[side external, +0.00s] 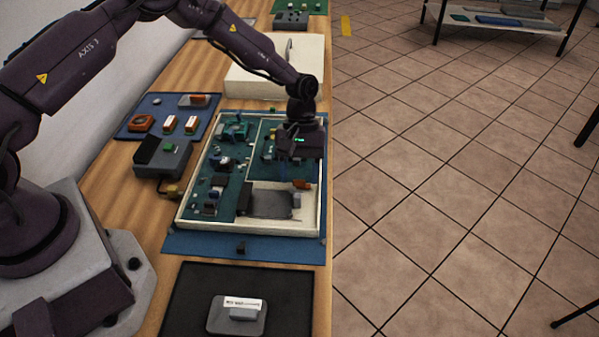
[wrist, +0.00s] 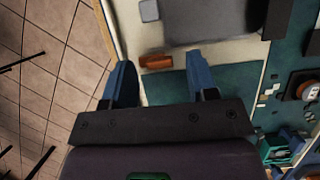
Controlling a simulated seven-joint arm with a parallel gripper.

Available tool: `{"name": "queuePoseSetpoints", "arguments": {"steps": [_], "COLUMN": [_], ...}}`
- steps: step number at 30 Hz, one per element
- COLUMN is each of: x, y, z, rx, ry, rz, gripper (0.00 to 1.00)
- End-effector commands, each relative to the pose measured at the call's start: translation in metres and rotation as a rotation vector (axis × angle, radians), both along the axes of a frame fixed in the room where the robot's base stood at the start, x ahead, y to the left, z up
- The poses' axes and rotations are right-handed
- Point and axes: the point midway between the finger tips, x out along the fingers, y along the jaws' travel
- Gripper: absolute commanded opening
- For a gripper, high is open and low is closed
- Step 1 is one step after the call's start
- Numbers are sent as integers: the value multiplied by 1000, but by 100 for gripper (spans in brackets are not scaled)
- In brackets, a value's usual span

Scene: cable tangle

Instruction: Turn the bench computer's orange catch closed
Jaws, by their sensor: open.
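The bench computer (side external: 250,231) is an open, cream-walled case with green boards inside, on a blue mat. Its orange catch (side external: 302,184) is a small block near the right wall, beside a grey flat part (side external: 270,203). In the wrist view the orange catch (wrist: 156,61) lies crosswise on the cream surface, below the grey part (wrist: 210,18). My gripper (side external: 298,160) hangs over the right side of the case. In the wrist view its two blue fingers are spread apart with nothing between them, and the catch appears between and just beyond the tips. I see no contact.
A grey box (side external: 162,157) with a green button stands left of the case. A blue mat with orange parts (side external: 142,122) lies behind it. A black mat with a grey labelled part (side external: 237,315) is in front. The bench's right edge is close to the case.

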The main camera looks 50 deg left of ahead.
Motion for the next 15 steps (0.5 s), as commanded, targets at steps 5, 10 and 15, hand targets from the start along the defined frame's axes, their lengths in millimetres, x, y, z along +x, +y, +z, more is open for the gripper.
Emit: {"name": "queuePoseSetpoints", "arguments": {"steps": [5,10,15], "x": [-1,-1,-1], "y": [-2,-2,-1], "z": [-4,-4,-4], "rx": [-1,-1,0], "ry": [-1,-1,0], "rz": [0,0,0], "gripper": [53,53,14]}}
